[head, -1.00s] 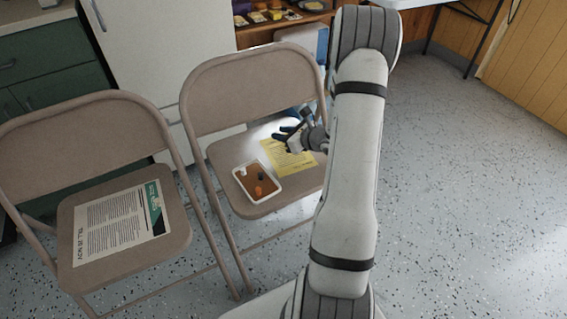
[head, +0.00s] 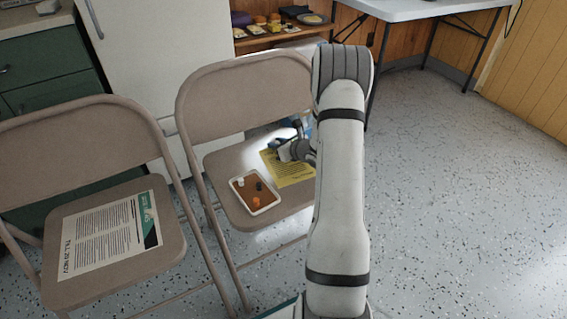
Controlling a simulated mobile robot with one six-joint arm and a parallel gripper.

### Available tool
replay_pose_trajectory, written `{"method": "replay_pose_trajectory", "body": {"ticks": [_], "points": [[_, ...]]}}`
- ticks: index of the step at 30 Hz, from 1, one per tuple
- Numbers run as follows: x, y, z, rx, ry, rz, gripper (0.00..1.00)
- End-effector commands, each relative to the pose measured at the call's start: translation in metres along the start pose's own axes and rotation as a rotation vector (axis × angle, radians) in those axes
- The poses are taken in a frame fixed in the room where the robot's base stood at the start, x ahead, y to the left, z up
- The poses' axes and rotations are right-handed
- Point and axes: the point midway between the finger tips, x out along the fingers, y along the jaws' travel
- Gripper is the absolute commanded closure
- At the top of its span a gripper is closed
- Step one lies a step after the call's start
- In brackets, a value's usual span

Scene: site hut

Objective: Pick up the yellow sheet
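The yellow sheet (head: 291,173) lies on the seat of the right folding chair (head: 229,163), behind and to the right of a small tray. Printed text shows on it. My arm hides its right edge. My gripper (head: 279,146) is over the far part of the sheet, with dark blue fingers pointing left. The fingers are small and partly hidden, so I cannot tell whether they are open or shut, or whether they touch the sheet.
A white-rimmed tray (head: 274,206) with small orange and dark items sits on the same seat. The left chair (head: 175,240) holds a white and green printed sheet (head: 112,236). A shelf (head: 262,37) with small items and a white table (head: 425,8) stand behind. Floor at right is clear.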

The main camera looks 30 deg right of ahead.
Motion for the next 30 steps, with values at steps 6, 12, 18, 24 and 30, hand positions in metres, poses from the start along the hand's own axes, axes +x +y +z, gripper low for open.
{"method": "replay_pose_trajectory", "body": {"ticks": [6, 12, 18, 24, 30], "points": [[-0.001, 0.0, 0.0, 0.0, 0.0, 0.0, 0.85], [-0.001, 0.0, 0.0, 0.0, 0.0, -0.001, 1.0], [-0.001, -0.001, 0.0, -0.001, 0.0, -0.001, 1.0], [-0.002, -0.001, 0.004, -0.001, 0.0, -0.001, 1.0], [-0.01, -0.001, 0.022, -0.001, -0.001, -0.002, 1.0]]}}
